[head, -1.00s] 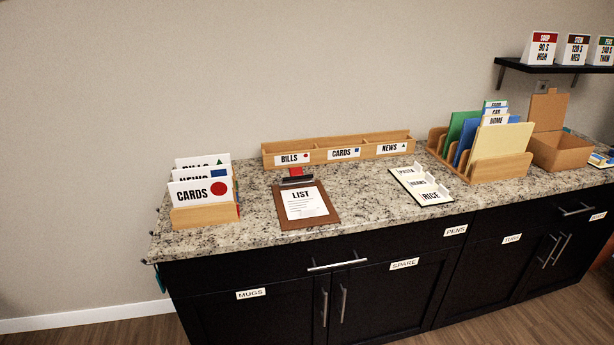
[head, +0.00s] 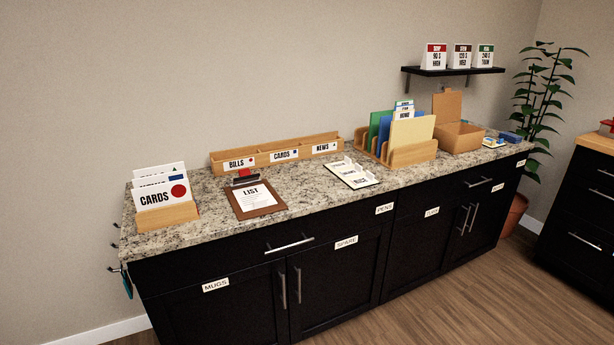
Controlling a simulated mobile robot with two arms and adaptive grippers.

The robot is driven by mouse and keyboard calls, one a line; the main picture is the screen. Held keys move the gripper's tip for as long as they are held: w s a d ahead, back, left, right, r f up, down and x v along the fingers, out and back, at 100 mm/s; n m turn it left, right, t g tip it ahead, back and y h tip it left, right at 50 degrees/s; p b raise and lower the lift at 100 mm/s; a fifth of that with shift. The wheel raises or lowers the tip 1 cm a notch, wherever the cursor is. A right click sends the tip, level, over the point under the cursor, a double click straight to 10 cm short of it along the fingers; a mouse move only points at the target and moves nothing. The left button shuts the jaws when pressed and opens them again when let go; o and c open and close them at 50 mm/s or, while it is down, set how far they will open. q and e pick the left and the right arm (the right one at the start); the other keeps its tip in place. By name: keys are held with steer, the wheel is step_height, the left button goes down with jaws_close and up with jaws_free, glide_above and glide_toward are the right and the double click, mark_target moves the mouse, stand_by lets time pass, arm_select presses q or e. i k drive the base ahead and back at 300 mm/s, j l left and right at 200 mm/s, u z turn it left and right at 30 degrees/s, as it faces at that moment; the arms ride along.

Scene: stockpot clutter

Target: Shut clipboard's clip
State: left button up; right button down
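A brown clipboard (head: 237,207) lies on the granite counter with a white LIST sheet (head: 256,197) on it. Its clip (head: 245,180) is at the far end, with a dark base and a red part (head: 244,172) standing up. The clip appears raised, but it is too small to be sure. Neither of my grippers is in view.
Behind the clipboard is a wooden sorter (head: 276,155) marked BILLS, CARDS and NEWS. A card holder (head: 167,216) stands left, a white labelled tray (head: 350,173) right. Farther right are a folder rack (head: 412,154) and an open box (head: 460,137). Floor is clear in front.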

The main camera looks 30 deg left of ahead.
mark_target(244, 175)
steer(key=j+z, duration=0.3)
steer(key=j, duration=0.5)
steer(key=k+j+z, duration=0.1)
steer(key=j+z, duration=0.25)
steer(key=j, duration=0.45)
